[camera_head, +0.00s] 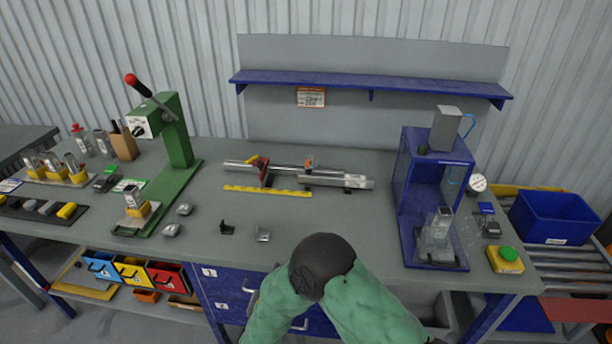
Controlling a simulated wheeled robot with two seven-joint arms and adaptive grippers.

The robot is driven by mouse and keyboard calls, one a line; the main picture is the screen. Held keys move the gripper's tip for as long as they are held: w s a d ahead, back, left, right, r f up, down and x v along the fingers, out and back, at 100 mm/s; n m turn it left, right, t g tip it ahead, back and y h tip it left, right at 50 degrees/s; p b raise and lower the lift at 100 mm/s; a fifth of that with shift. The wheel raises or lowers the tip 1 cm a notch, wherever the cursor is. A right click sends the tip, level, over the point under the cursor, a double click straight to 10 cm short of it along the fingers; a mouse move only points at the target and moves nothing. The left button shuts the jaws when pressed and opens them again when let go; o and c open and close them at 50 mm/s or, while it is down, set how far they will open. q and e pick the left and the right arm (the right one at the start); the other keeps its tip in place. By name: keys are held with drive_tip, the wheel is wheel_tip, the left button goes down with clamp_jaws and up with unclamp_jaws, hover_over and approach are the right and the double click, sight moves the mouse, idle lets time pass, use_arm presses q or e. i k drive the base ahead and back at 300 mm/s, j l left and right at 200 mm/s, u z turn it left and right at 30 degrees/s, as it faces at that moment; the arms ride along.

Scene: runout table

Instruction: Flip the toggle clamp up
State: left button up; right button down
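A small clamp with a red part (263,170) and a yellow tip sits on the left part of a metal rail fixture (350,181) at the middle of the workbench. I take this to be the toggle clamp; it is too small to tell its lever position surely. A small orange and grey piece (310,163) stands further right on the fixture. A green arm of mine with a black joint cap rises at the bottom centre, in front of the bench and well short of the fixture. No fingers of either gripper show.
A yellow strip (267,190) lies before the fixture. Small black (227,228) and grey (263,235) parts lie nearer. A green lever press (175,145) stands left and a blue frame station (403,200) right. A blue shelf (370,86) hangs behind.

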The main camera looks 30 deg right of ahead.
sight(309, 162)
drive_tip(key=i+l, duration=0.75)
drive_tip(key=l, duration=0.2)
